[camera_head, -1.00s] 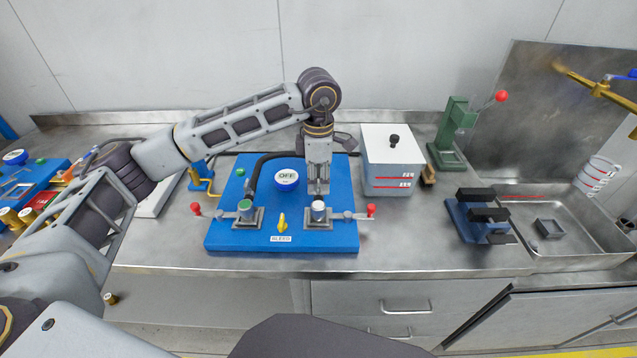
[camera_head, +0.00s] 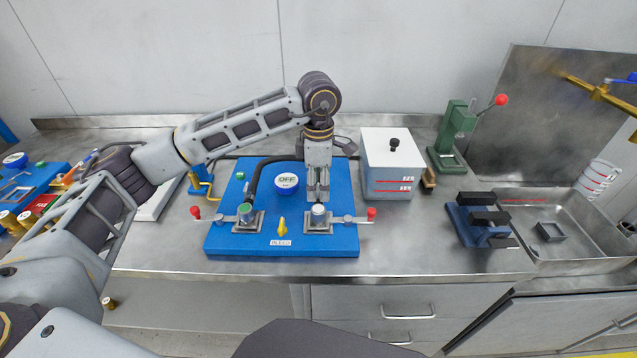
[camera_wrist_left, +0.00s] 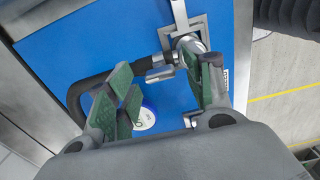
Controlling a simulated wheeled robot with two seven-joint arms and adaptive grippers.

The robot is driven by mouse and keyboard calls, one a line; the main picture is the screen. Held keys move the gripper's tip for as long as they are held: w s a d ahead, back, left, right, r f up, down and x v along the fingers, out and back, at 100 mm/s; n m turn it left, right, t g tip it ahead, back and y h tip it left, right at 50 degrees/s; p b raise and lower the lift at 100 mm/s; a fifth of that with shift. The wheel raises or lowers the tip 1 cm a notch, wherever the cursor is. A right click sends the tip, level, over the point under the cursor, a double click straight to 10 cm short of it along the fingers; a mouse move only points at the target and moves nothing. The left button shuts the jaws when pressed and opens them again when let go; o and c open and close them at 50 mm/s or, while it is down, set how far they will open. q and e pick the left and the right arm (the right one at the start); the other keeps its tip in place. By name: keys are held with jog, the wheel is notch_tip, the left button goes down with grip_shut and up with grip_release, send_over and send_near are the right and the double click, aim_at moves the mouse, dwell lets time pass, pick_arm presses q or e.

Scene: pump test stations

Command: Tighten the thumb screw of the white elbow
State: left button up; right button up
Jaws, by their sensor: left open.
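The white elbow (camera_head: 318,211) stands in a grey clamp at the right front of the blue pump station (camera_head: 222,238). Its white round top faces up. In the left wrist view the pale round fitting (camera_wrist_left: 189,43) shows near the top, partly behind the right-hand finger. A small flat grey tab (camera_wrist_left: 160,74) sits beside it; I cannot tell for sure that it is the thumb screw. My left gripper (camera_head: 318,196) points down, open, just behind the white elbow; its green-padded fingers (camera_wrist_left: 167,70) stand apart with nothing gripped. My right gripper is not in view.
A green-topped elbow (camera_head: 245,209) sits in a clamp at the left. A black hose (camera_head: 256,172), the OFF button (camera_head: 287,182) and a yellow bleed knob (camera_head: 282,225) are close by. A white-lidded tank (camera_head: 392,152) stands right of the station.

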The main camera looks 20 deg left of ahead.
aim_at(318, 187)
pick_arm(q)
jog(key=shift+r, duration=0.1)
notch_tip(318, 187, up, 12)
dwell(0.8)
dwell(0.3)
